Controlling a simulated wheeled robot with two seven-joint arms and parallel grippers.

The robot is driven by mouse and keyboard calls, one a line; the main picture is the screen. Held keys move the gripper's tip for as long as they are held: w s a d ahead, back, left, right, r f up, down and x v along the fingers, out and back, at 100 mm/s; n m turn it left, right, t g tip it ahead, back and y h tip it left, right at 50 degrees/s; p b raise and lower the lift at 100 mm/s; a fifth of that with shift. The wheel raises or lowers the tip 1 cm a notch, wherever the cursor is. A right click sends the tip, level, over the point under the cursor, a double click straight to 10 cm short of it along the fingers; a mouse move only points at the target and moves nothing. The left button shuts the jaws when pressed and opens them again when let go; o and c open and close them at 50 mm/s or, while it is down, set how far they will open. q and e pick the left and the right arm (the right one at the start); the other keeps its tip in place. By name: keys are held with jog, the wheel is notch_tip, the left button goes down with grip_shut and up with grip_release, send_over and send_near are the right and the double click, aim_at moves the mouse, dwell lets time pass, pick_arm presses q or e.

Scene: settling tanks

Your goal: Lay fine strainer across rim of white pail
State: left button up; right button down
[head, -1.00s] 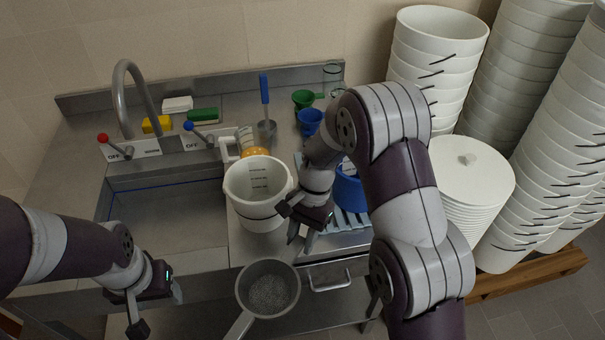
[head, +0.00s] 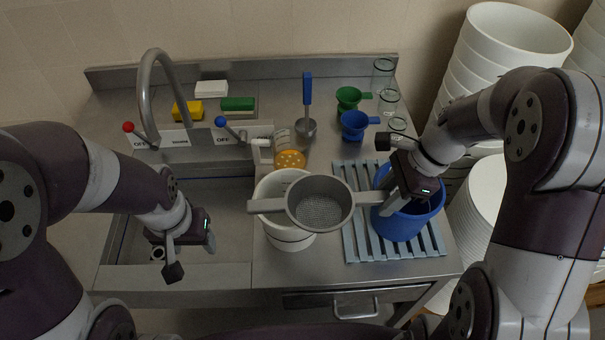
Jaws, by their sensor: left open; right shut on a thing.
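The fine strainer (head: 320,208) is a grey round bowl with a mesh bottom. Its bowl is over the right part of the white pail (head: 291,242), and a flat grey arm of it reaches left across the pail's mouth. I cannot tell whether it touches the rim. My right gripper (head: 388,200) is shut on the strainer's right-hand handle, above the blue bucket (head: 402,226). The strainer hides much of the pail's mouth. My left gripper (head: 190,257) is open and empty over the sink, left of the pail.
The blue bucket stands on a blue slatted rack (head: 352,243). Stacked white buckets (head: 500,60) stand at right. The sink (head: 225,215) is open.

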jog(key=w+a+f+p, duration=0.3)
jog(key=w+a+f, duration=0.2)
jog(key=w+f, duration=0.3)
jog(key=shift+p+x, duration=0.4)
jog(key=shift+x, duration=0.75)
jog(key=c, duration=0.8)
grip_release()
jog(key=shift+d+f, duration=0.15)
pick_arm(q)
jog(key=r, duration=0.4)
jog(key=shift+s+r, duration=0.15)
jog(key=shift+s, duration=0.25)
pick_arm(e)
jog(key=shift+o, duration=0.2)
jog(key=shift+w, duration=0.2)
